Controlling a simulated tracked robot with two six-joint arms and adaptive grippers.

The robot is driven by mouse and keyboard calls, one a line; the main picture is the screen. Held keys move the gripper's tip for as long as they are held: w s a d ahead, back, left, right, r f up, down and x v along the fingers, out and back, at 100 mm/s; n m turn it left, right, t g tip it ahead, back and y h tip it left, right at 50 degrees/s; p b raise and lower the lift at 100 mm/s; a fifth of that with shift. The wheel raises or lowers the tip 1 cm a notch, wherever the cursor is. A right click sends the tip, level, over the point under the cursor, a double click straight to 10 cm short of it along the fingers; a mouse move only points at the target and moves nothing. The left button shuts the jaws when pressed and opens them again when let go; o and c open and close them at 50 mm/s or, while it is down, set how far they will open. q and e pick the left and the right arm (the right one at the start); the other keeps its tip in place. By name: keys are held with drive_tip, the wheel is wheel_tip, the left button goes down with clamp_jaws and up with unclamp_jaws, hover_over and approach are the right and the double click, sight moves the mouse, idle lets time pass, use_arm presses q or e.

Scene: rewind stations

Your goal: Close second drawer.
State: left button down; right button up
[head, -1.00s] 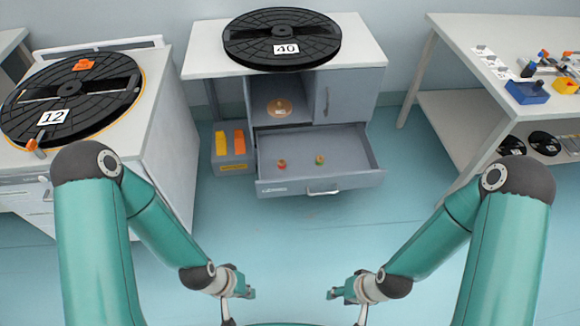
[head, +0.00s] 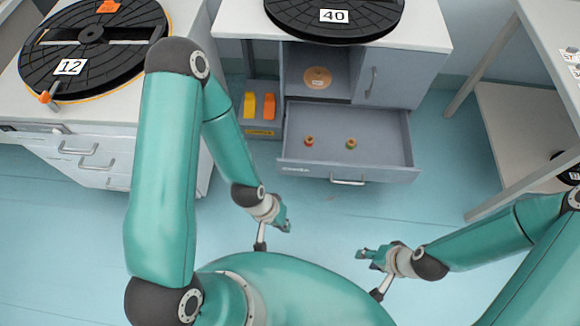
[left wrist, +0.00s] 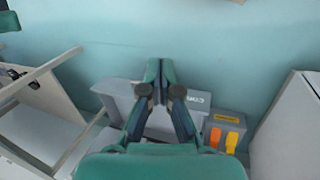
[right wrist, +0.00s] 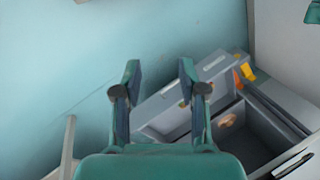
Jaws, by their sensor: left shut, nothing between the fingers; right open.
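The grey drawer (head: 390,174) of the middle cabinet is pulled out, with a bar handle (head: 348,182) on its front. Two small coloured pieces (head: 308,141) (head: 350,143) lie inside it. My left gripper (head: 286,222) is shut and empty, in front of the drawer and apart from it. Its shut fingers (left wrist: 159,72) partly hide the drawer front in the left wrist view. My right gripper (head: 359,253) is open and empty, further from the drawer. In the right wrist view, the drawer shows beyond its parted fingers (right wrist: 159,75).
A reel marked 40 (head: 375,20) lies on the cabinet top. A grey bin (head: 262,131) with yellow and orange pieces stands left of the drawer. A left station (head: 110,130) carries a reel marked 12 (head: 100,45). Clear floor lies before the drawer.

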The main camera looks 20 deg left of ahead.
drive_tip(key=shift+o, duration=1.4)
drive_tip(key=shift+f, duration=0.1)
drive_tip(key=shift+o, duration=1.1)
wheel_tip(320, 180, down, 4)
drive_tip(key=b, duration=0.4)
drive_tip(key=shift+f, duration=0.1)
use_arm(q)
drive_tip(key=m+t+y+b, duration=0.9)
drive_tip(key=m+t+b, duration=0.4)
drive_tip(key=m+b, duration=0.3)
approach(292, 163)
drive_tip(key=b+x, duration=0.1)
drive_tip(key=x, duration=0.2)
drive_tip(key=b+x, duration=0.1)
drive_tip(key=x, duration=0.1)
drive_tip(key=shift+f+b, duration=0.3)
drive_tip(key=shift+f, duration=0.05)
drive_tip(key=shift+w+a+h, duration=0.3)
drive_tip(key=shift+w, duration=0.4)
use_arm(e)
wheel_tip(292, 163, down, 18)
drive_tip(key=shift+f, duration=0.2)
